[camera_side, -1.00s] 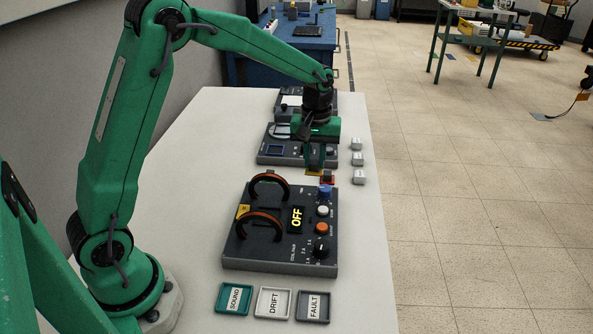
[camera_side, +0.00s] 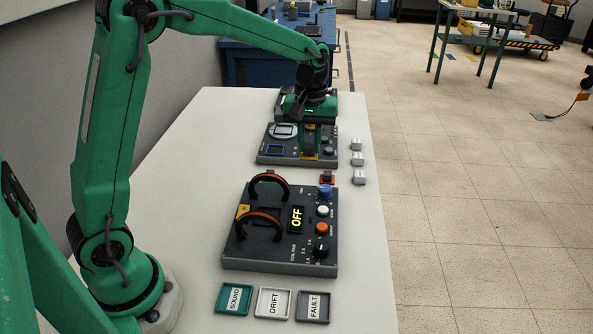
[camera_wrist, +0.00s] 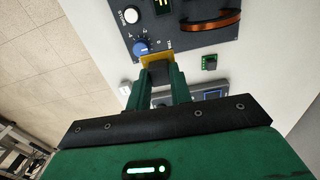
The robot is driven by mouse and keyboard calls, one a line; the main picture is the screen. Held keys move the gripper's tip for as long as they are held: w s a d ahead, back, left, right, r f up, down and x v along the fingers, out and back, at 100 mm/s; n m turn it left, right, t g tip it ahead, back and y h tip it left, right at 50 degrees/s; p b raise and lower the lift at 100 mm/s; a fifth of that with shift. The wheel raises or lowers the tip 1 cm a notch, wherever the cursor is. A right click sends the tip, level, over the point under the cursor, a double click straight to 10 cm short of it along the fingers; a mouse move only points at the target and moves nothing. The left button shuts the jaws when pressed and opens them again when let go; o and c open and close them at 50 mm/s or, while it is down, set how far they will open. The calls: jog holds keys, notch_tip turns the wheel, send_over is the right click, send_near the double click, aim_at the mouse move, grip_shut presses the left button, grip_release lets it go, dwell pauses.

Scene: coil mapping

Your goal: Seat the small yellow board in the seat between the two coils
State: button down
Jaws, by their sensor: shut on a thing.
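My gripper (camera_side: 310,154) is shut on the small yellow board (camera_wrist: 158,58). In the wrist view the board's yellow edge shows between the fingertips; in the side view it is a thin strip at their lower end. My gripper hangs over the instrument behind the coil unit, apart from the coils. The dark coil unit (camera_side: 233,256) carries two orange-and-black coils, the far coil (camera_side: 269,177) and the near coil (camera_side: 262,216). The seat (camera_side: 270,211) between them is a dark patch, partly hidden by the near coil. The unit's display reads OFF.
Three trays, SOUND (camera_side: 234,310), DRIFT (camera_side: 273,316) and FAULT (camera_side: 312,319), lie in front. A green-and-black block (camera_wrist: 209,62) shows in the wrist view.

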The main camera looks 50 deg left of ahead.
jog(key=s, duration=1.3)
jog(key=shift+w+f, duration=0.2)
jog(key=shift+f, duration=2.5)
jog(key=shift+f, duration=0.2)
jog(key=shift+f, duration=2.6)
jog(key=shift+f, duration=0.5)
jog(key=c, duration=0.7)
grip_release()
jog(key=shift+r, duration=0.2)
notch_tip(320, 180, up, 7)
jog(key=shift+f, duration=0.2)
